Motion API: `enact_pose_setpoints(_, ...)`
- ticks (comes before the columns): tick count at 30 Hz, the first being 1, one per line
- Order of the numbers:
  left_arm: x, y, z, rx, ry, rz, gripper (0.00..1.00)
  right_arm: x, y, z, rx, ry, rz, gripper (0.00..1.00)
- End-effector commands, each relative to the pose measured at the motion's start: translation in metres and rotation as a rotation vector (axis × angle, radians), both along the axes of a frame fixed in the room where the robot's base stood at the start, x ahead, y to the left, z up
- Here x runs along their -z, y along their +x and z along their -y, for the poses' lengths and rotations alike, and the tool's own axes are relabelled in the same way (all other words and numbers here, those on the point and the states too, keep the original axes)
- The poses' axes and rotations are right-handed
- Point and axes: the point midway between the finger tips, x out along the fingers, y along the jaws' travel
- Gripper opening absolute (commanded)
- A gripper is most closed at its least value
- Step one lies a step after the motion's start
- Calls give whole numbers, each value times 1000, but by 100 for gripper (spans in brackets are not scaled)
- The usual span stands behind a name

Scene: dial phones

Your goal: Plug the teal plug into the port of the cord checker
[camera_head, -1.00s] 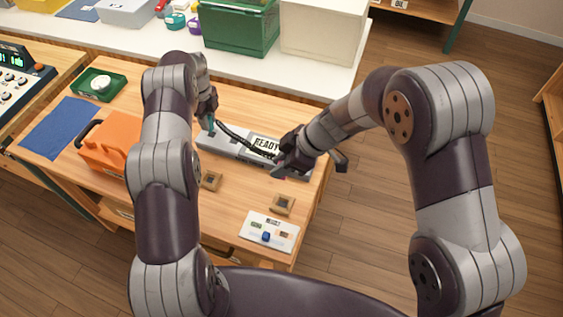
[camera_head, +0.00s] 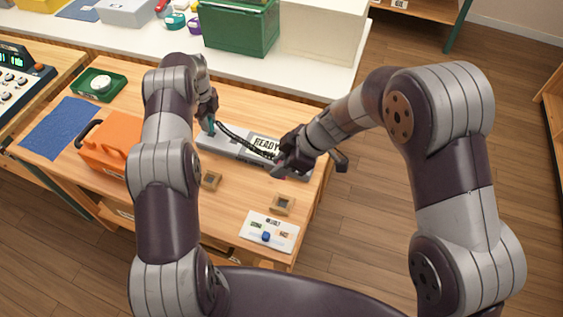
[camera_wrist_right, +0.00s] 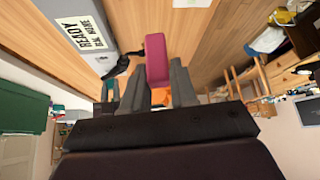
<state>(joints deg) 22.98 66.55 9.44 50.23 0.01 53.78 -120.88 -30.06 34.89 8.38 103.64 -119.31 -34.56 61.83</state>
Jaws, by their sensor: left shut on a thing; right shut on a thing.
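The cord checker (camera_head: 222,143) is a long grey device lying on the wooden table, with a white READY label; it also shows in the right wrist view (camera_wrist_right: 75,40). My left gripper (camera_head: 209,116) is above its left end, shut on the teal plug (camera_head: 211,127), of which only a small part shows. A black coiled cord (camera_head: 235,137) runs from there to my right gripper (camera_head: 284,164). My right gripper is at the checker's right end, shut on a magenta plug (camera_wrist_right: 156,58). The port is hidden or too small to tell, as is whether either plug touches it.
An orange toolbox (camera_head: 103,148), a blue cloth (camera_head: 60,127) and a green tray (camera_head: 98,85) are at left. Two small wooden blocks (camera_head: 283,204) and a white card (camera_head: 268,231) lie in front. A green crate (camera_head: 238,28) stands on the back counter.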

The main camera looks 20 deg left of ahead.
Motion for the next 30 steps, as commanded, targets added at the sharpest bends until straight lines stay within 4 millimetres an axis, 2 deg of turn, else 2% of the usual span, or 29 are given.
enact_pose_setpoints(22,19,0,0,0,0,1,0,0,0,0,0,0,0,0)
enact_pose_setpoints(28,18,0,0,0,1,1,0,0,0,0,0,0,0,0)
enact_pose_setpoints(29,18,0,0,0,0,1,32,0,0,0,0,0,0,0)
enact_pose_setpoints(30,18,0,0,0,0,1,32,0,0,0,0,0,0,0)
